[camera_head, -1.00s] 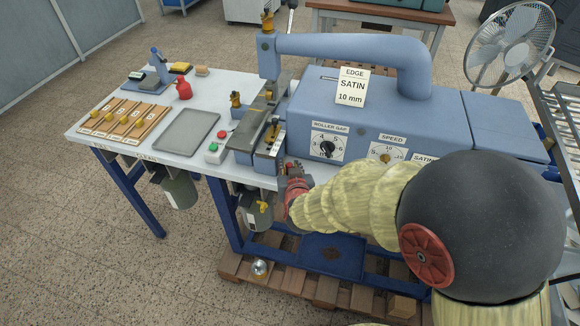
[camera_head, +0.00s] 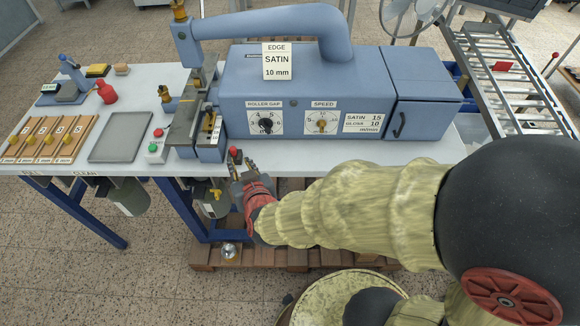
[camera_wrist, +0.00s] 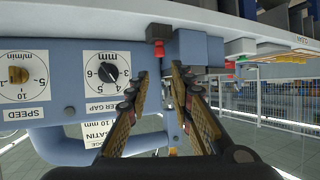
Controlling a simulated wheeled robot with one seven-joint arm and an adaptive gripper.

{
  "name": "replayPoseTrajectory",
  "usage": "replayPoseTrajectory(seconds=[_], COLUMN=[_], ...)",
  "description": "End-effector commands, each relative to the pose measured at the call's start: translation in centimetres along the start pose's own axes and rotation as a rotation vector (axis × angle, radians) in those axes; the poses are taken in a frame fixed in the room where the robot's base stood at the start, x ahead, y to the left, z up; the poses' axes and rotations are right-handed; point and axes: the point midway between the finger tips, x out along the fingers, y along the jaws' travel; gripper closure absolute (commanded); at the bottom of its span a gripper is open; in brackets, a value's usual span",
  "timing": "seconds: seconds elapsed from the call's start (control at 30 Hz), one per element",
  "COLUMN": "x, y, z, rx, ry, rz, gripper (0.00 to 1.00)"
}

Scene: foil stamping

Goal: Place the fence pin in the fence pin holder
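I cannot tell for sure which part is the fence pin or its holder. A wooden rack (camera_head: 12,153) at the left of the table bears several yellow-knobbed pieces (camera_head: 48,139). Brass-coloured knobbed parts (camera_head: 165,94) show at the blue machine's left side, by a dark metal fence strip (camera_head: 186,124). My gripper (camera_head: 240,170) is in front of the table edge, below the machine's left end. In the wrist view my gripper (camera_wrist: 161,82) has its fingers apart with nothing between them. A red knob on a dark body (camera_head: 234,153) is just beyond the fingers; it also shows in the wrist view (camera_wrist: 158,48).
The blue machine (camera_head: 300,90) fills the table's middle. A grey tray (camera_head: 120,137), a green and red button box (camera_head: 157,148) and a red bottle (camera_head: 106,92) are left of it. A roller rack (camera_head: 505,80) stands at right. Containers (camera_head: 128,195) hang under the table.

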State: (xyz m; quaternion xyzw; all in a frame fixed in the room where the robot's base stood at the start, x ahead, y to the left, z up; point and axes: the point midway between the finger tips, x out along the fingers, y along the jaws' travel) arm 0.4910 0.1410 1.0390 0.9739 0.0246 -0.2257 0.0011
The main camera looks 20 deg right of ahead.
Motion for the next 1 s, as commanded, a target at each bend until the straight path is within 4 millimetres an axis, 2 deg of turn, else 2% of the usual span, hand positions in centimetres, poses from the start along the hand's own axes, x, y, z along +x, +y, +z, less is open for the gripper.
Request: replayPoseTrajectory(seconds=[0.13, 0.23, 0.37, 0.47, 0.7, 0.8, 0.9, 1.0], x=[-0.7, -2.2, -5.6, -9.0, -18.4, -21.4, -23.4, -24.2], y=[-0.3, -0.3, 0.7, 2.6, 9.2, 11.3, 12.6, 13.1], z=[-1.7, -3.6, -5.4, -6.1, -5.1, -4.4, -3.8, -3.5], rx=[0.032, 0.059, 0.066, 0.052, 0.024, 0.024, 0.026, 0.028], ry=[-0.037, -0.097, -0.201, -0.288, -0.5, -0.564, -0.604, -0.622], rz=[-0.051, -0.111, -0.171, -0.178, -0.069, -0.012, 0.027, 0.044], gripper=[0.77, 0.77, 0.77, 0.77, 0.77, 0.77, 0.77, 0.77])
